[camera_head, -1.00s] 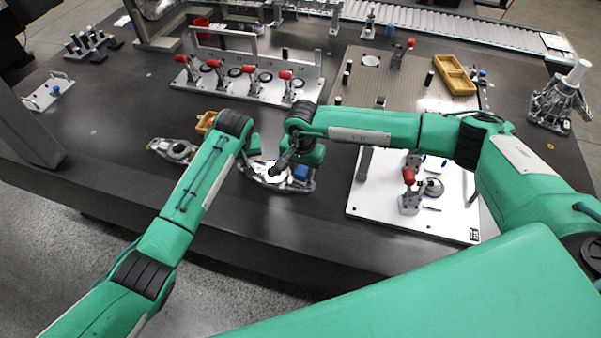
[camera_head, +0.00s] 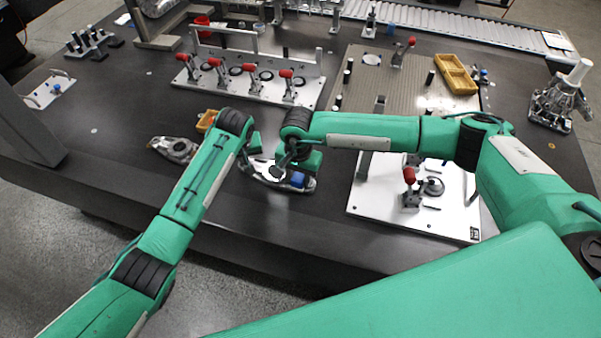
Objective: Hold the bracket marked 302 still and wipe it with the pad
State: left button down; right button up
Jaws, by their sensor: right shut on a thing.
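A silver metal bracket (camera_head: 262,172) lies on the dark table in front of me, between my two hands; its marking is too small to read. My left gripper (camera_head: 250,157) is at the bracket's left end; its fingertips are mostly hidden by its own wrist, so I cannot tell whether it grips. My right gripper (camera_head: 292,164) is over the bracket's right part and is shut on what looks like the pad, a small blue block (camera_head: 297,180). The block is low over the bracket's right end; contact is not clear. The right fingertips are partly hidden.
A second metal bracket (camera_head: 173,148) lies to the left, with a small orange tray (camera_head: 207,121) behind it. A white fixture plate (camera_head: 420,215) with a red-handled clamp is at right. A row of red-handled clamps (camera_head: 250,85) stands behind. The front table edge is clear.

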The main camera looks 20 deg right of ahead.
pick_arm(q)
jog(key=shift+a+f, duration=0.1)
jog(key=shift+f, duration=0.1)
pick_arm(e)
jog(key=shift+s+a+f, duration=0.1)
jog(key=shift+s+a, duration=0.15)
jog(key=shift+s, duration=0.05)
jog(key=shift+w+d, duration=0.1)
jog(key=shift+w+d, duration=0.55)
jog(key=shift+w, duration=0.1)
jog(key=shift+w, duration=0.1)
jog(key=shift+w+d, duration=0.6)
jog(key=shift+s+a, duration=0.1)
